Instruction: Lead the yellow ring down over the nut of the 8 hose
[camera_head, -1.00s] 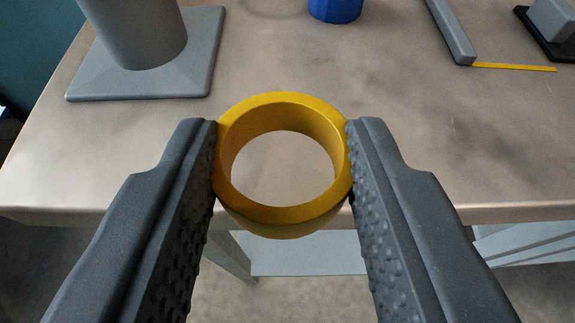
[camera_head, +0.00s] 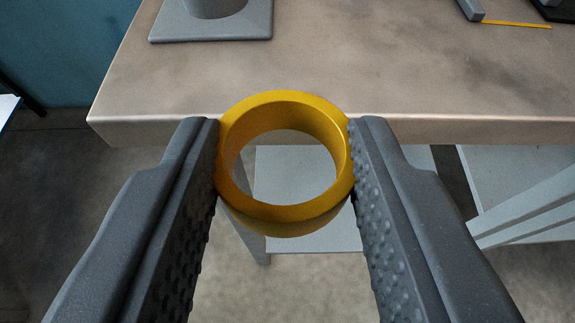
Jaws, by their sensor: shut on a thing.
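The yellow ring (camera_head: 285,210) is held between the two dark ridged fingers of my gripper (camera_head: 285,165). The ring's opening faces up toward the camera, and its rim is gripped on the left and right sides. Through the opening I see the table's front edge and a grey surface below it. The ring appears just in front of the table edge. No hose or nut shows in this view.
The tan table (camera_head: 330,75) fills the upper middle, with its front edge running across behind the ring. A grey square base with a round post (camera_head: 210,28) stands at the back left. A grey bar (camera_head: 470,8) and a yellow strip (camera_head: 515,24) lie at the upper right.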

